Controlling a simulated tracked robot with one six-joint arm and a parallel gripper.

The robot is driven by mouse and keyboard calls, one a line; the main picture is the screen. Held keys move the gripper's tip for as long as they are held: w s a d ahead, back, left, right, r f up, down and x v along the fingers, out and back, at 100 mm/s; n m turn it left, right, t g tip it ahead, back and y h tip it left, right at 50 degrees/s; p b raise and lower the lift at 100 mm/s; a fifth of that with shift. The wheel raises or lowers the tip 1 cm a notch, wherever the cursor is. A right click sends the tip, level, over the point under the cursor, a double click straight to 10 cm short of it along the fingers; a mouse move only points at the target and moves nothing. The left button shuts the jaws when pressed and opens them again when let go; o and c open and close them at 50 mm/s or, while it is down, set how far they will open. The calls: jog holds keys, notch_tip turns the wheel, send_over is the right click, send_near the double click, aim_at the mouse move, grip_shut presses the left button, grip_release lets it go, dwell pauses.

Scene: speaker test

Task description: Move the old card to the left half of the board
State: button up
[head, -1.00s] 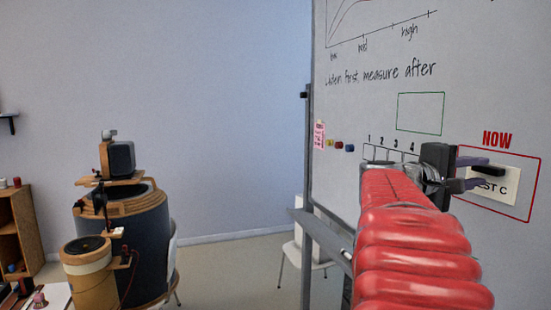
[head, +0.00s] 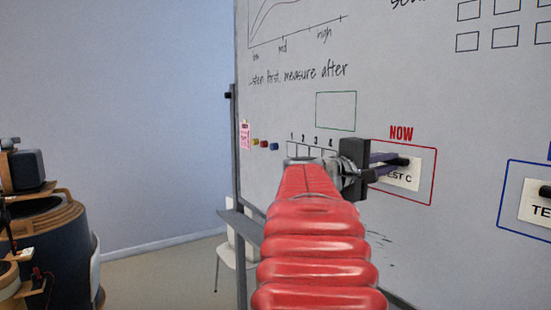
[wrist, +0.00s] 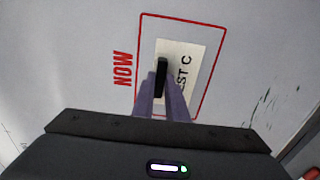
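A white card (head: 405,179) with a black handle and the visible letters "EST C" sits inside the red frame marked NOW on the whiteboard (head: 290,105). The card (wrist: 183,75) appears sideways in the wrist view, its first letter hidden by my fingers. My gripper (head: 398,163) is at the card, its purple fingers on either side of the black handle (wrist: 161,78). They look closed on it, with no clear gap. The card still looks flat on the board.
A second card (head: 535,206) with "TE" showing is in a blue frame at the right edge. An empty green frame (head: 336,111), a row of numbered slots, small coloured magnets (head: 264,143) and a pink note (head: 244,136) lie left of NOW. A speaker stands at far left.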

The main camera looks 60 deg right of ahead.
grip_shut()
jog(key=v, duration=0.7)
dwell(3.2)
jog(key=shift+w, duration=0.1)
